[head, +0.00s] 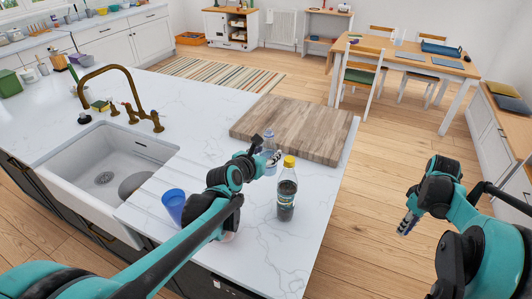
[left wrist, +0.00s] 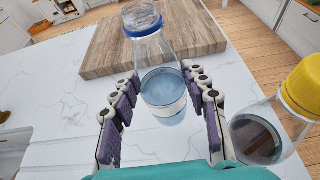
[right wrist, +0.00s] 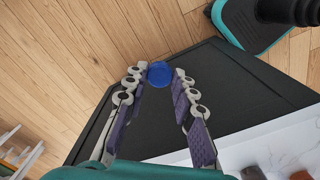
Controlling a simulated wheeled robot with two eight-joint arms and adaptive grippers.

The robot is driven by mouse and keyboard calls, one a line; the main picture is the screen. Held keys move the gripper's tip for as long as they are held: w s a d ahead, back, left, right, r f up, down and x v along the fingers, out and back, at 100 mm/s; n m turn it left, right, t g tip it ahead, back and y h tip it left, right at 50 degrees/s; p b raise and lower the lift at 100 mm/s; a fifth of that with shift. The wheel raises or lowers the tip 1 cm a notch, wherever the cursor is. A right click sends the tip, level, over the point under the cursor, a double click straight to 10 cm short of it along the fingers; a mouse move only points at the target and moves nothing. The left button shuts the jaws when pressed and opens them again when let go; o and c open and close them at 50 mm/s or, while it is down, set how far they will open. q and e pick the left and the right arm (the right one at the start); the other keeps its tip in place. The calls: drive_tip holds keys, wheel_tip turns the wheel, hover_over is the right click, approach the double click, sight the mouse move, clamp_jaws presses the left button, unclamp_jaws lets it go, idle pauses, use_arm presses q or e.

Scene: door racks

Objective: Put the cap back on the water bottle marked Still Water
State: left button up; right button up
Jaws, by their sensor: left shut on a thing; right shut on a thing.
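A clear water bottle (left wrist: 160,85) stands between the fingers of my left gripper (left wrist: 163,98). Its open neck has a blue ring and no cap, and pale blue liquid shows inside. Its label cannot be read. In the head view the bottle (head: 269,141) is partly hidden by my left gripper (head: 266,157), near the cutting board's front edge. Whether its base touches the counter is hidden. My right gripper (right wrist: 160,80) is shut on a round blue cap (right wrist: 160,73) at its fingertips. In the head view my right gripper (head: 406,224) is over the floor, right of the counter.
A second bottle with a yellow cap (head: 287,188) and dark liquid stands close to my left gripper. A blue cup (head: 173,205) stands near the sink (head: 110,150). A wooden cutting board (head: 300,127) lies behind the bottles. The counter's right edge is clear.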

use_arm(q)
drive_tip(key=o, duration=0.4)
clamp_jaws()
